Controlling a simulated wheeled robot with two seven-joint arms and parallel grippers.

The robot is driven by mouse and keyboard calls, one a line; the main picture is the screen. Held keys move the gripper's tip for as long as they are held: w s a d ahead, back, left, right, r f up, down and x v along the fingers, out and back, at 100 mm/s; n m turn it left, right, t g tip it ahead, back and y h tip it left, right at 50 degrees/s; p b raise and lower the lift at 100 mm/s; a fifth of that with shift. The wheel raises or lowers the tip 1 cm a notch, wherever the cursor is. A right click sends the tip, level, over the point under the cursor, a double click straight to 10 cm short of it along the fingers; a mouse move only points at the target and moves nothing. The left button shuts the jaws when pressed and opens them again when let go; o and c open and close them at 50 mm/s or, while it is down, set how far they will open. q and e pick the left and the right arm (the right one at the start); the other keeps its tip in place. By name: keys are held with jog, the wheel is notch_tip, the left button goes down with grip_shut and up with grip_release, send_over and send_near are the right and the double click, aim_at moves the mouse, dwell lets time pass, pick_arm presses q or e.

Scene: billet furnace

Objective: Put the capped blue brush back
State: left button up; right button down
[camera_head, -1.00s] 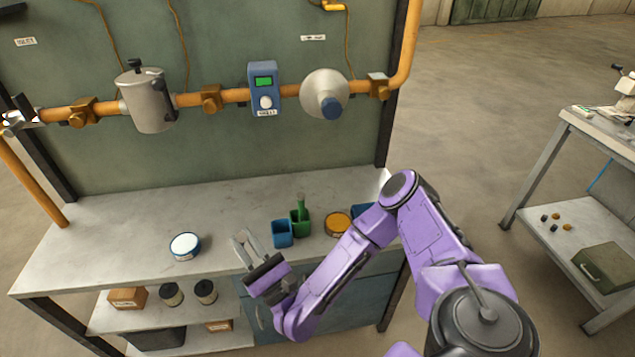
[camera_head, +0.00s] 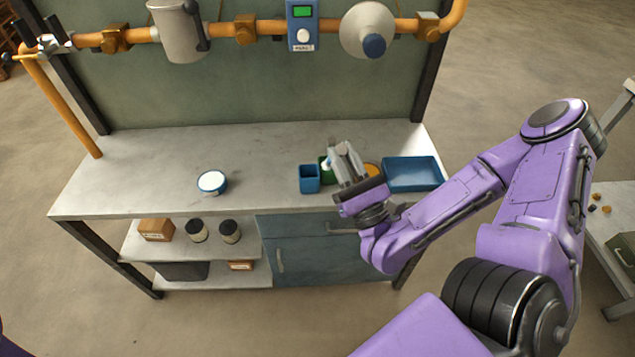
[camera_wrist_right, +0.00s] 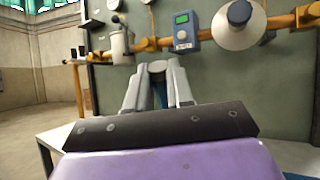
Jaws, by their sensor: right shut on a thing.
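My right gripper (camera_head: 346,155) is over the bench, above and in front of the green cup (camera_head: 324,163). It is shut on the blue brush (camera_wrist_right: 160,94). The blue cup (camera_head: 309,180) stands just left of the gripper and looks empty. The green cup is mostly hidden behind the gripper. My left gripper is not in view.
A blue tray (camera_head: 412,187) lies on the right end of the bench, beside a partly hidden orange tin (camera_head: 373,169). A white-topped blue tin (camera_head: 212,183) stands farther left. Pipes and a meter (camera_head: 302,27) are on the back panel.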

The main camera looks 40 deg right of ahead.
jog(key=b, duration=0.5)
send_over(326, 168)
jog(key=s, duration=0.2)
notch_tip(326, 168, down, 3)
jog(key=shift+a+r, duration=0.15)
jog(key=shift+r, duration=0.05)
jog(key=w+f, duration=0.4)
jog(key=f, duration=0.1)
jog(key=shift+w+d+b, duration=0.2)
jog(key=shift+d+b, duration=0.05)
jog(key=shift+b, duration=0.1)
pick_arm(q)
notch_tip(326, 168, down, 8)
jog(key=shift+b, duration=0.45)
pick_arm(e)
notch_tip(326, 168, down, 3)
jog(key=shift+w+f, duration=0.1)
jog(key=shift+w, duration=0.05)
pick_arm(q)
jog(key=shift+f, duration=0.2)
